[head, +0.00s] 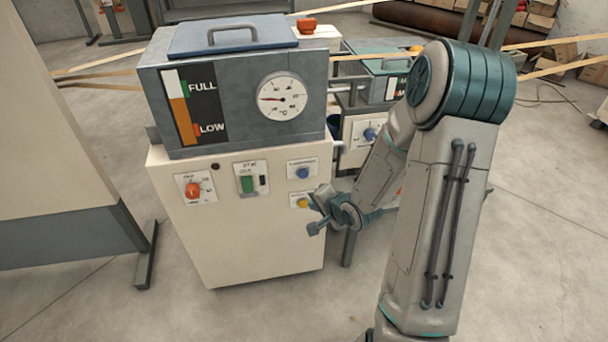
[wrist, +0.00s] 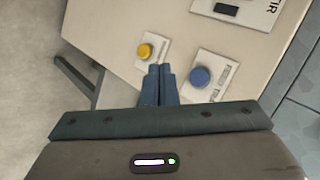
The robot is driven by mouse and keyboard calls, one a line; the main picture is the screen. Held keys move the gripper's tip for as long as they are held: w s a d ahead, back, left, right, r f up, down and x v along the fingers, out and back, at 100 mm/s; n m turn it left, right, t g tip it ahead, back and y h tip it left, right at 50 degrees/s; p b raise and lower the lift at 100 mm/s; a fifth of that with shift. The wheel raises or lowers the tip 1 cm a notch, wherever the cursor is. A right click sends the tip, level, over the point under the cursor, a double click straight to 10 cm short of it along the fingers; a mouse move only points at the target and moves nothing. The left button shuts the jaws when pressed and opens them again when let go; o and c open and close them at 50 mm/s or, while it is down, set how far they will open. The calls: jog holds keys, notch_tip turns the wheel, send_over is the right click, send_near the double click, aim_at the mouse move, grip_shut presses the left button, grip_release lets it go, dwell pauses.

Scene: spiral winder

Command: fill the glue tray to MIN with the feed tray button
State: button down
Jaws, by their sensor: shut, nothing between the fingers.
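The blue feed tray button (head: 303,173) is on the front of the cream cabinet. In the wrist view the blue button (wrist: 200,77) sits on a plate reading FEED TRA, right of my fingers. My gripper (head: 311,204) is shut and empty, close to the cabinet front by the yellow button (head: 303,203). In the wrist view my closed fingertips (wrist: 160,69) lie between the yellow button (wrist: 144,51) and the blue one; contact cannot be told. The glue tray appears to be the green-lidded box (head: 378,62) behind; its level gauge (head: 396,88) is partly hidden by my arm.
A grey tank (head: 240,120) with a FULL/LOW gauge and a dial (head: 282,97) sits on the cabinet. A cream panel (head: 50,130) stands at the left. Floor in front is clear.

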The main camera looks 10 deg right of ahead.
aim_at(303, 174)
jog(key=w+p, duration=0.1)
jog(key=w, duration=0.7)
jog(key=shift+w, duration=0.35)
dwell(1.8)
jog(key=shift+w+p, duration=0.3)
jog(key=shift+w, duration=0.15)
jog(key=shift+w, duration=0.4)
dwell(4.2)
